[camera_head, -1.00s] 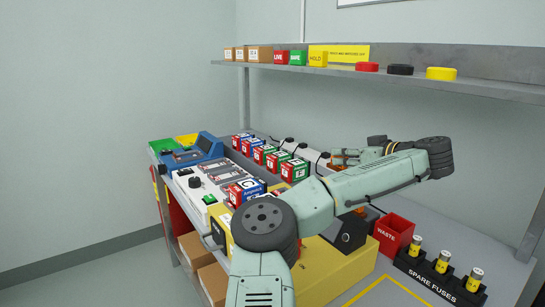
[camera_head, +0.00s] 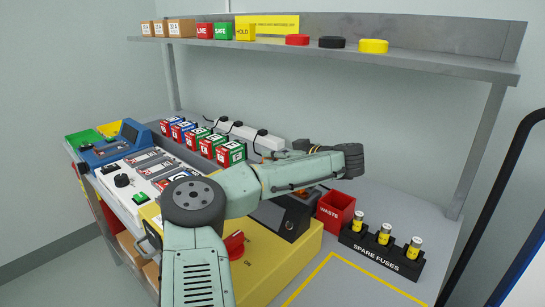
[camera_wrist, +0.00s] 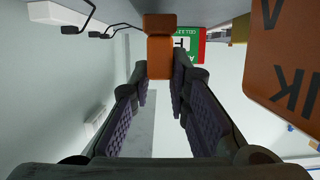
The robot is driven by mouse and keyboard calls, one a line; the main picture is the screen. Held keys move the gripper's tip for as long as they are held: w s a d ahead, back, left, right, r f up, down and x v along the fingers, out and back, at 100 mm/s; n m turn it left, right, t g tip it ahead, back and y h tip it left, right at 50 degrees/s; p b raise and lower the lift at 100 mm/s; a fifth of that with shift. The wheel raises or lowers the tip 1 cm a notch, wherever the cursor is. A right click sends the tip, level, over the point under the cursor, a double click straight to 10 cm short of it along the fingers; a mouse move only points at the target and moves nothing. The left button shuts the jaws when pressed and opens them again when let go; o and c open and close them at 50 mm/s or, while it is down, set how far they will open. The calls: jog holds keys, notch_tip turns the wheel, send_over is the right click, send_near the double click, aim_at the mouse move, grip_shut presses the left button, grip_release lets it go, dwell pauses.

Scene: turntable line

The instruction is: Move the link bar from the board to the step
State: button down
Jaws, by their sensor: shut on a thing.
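In the wrist view my gripper (camera_wrist: 160,82) is closed on a small orange bar (camera_wrist: 160,50), which I take to be the link bar. The bar sticks out beyond the fingertips, with a darker block at its far end. In the head view my gripper lies mostly behind my forearm, near the back of the bench, and the bar cannot be made out. A large orange face with partly cut-off dark letters (camera_wrist: 284,70) is close at the right of the wrist view. I cannot tell the board or the step apart for certain.
A yellow box with a red switch (camera_head: 234,244) stands in front of my arm. A red waste bin (camera_head: 335,209) and a spare fuse rack (camera_head: 382,254) are at right. Several red, blue and green blocks line the bench left of my arm. A grey shelf (camera_head: 420,62) hangs above.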

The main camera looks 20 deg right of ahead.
jog(key=shift+f, duration=0.45)
jog(key=shift+f, duration=0.15)
jog(key=c, duration=1.5)
grip_release()
jog(key=shift+c, duration=0.2)
